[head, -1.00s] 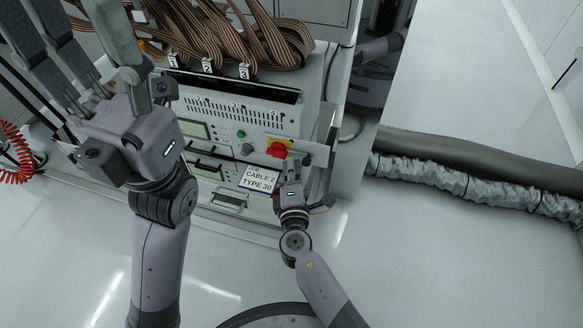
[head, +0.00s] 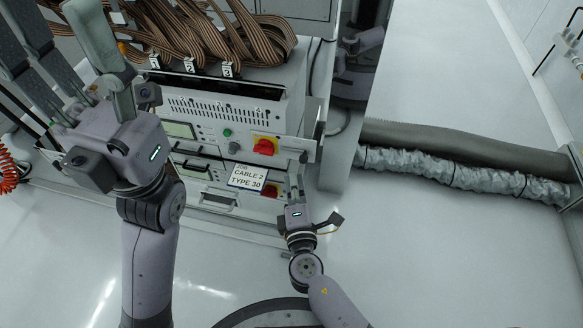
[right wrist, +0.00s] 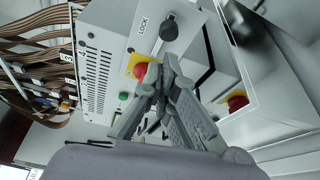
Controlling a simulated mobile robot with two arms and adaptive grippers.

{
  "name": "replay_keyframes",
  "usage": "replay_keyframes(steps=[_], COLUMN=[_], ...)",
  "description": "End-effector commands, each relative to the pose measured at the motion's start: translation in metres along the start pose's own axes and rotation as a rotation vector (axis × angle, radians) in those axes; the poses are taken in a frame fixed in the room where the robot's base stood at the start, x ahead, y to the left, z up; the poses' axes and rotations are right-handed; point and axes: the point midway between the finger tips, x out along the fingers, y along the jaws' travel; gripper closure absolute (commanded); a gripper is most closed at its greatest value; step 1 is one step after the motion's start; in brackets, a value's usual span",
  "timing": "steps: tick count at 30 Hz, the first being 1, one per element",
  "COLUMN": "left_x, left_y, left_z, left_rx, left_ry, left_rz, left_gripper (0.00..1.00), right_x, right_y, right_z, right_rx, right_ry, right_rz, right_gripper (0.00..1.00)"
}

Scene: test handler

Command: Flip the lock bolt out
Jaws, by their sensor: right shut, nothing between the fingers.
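The lock bolt is a black round knob (right wrist: 169,28) beside the word LOCK on the pale machine front in the right wrist view. In the head view a small dark knob (head: 303,157) shows at the right end of the upper front panel; its exact position in or out is too small to tell. My right gripper (head: 294,183) is shut and empty, below and in front of that knob. In the right wrist view its fingertips (right wrist: 163,70) meet in front of the panel, apart from the knob. My left gripper (head: 55,30) is raised at the left, fingers spread, holding nothing visible.
A red emergency button on a yellow plate (head: 264,146) sits left of the knob. A second red button (head: 270,190) is on the unit below. A job sign (head: 247,178) reads CABLE 2 TYPE 30. Brown ribbon cables (head: 220,40) lie on top. A grey hose (head: 460,150) runs along the right floor.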

Motion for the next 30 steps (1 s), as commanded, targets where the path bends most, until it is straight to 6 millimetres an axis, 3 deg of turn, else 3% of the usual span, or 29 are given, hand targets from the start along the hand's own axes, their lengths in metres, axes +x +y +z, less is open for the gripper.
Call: replay_keyframes(steps=[6,12,30], left_x=[0.0,0.0,0.0], left_y=[0.0,0.0,0.0], left_z=[0.0,0.0,-0.001], left_rx=[0.0,0.0,-0.001], left_ry=[0.001,0.002,0.002], left_rz=[-0.001,-0.001,-0.001], left_gripper=[0.48,0.48,0.48], right_x=[-0.045,-0.065,-0.067], right_y=[-0.001,0.0,0.001], right_z=[-0.001,-0.001,-0.002], right_rx=[-0.001,0.0,0.001], right_ry=[0.004,0.004,0.005], right_rz=[-0.001,0.001,0.001], right_gripper=[1.0,1.0,1.0])
